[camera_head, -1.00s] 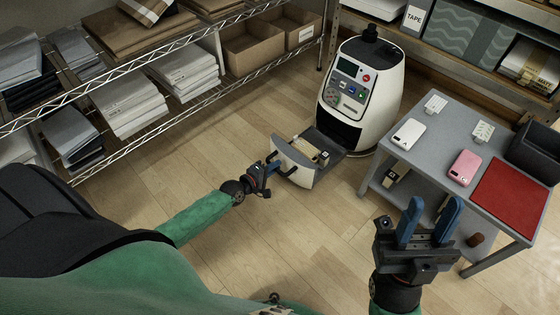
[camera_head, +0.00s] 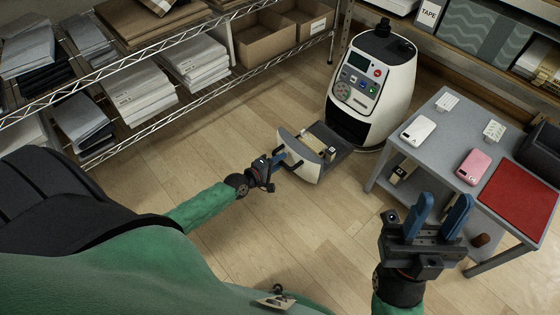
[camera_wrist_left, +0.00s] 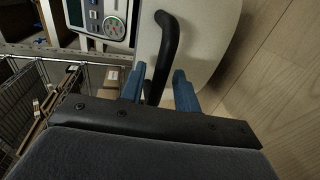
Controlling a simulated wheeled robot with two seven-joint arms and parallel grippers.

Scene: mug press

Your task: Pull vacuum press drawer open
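The white vacuum press (camera_head: 372,88) stands on the floor at the back centre. Its drawer (camera_head: 302,158) is pulled out toward me, with its curved white front and dark handle facing my left gripper. My left gripper (camera_head: 279,166) is at this handle. In the left wrist view, the dark handle (camera_wrist_left: 166,50) passes between the two blue fingertips (camera_wrist_left: 160,88). The fingers are apart, with a small gap beside the handle. My right gripper (camera_head: 437,215) is open and empty, in front of the grey table. A small light-coloured item (camera_head: 318,146) lies in the drawer.
The grey table (camera_head: 440,130) at right holds a white phone (camera_head: 418,129), a pink phone (camera_head: 474,167), small cards and a red mat (camera_head: 518,198). Wire shelving (camera_head: 200,100) with paper stacks runs along the left. Wooden floor (camera_head: 290,225) is clear before the drawer.

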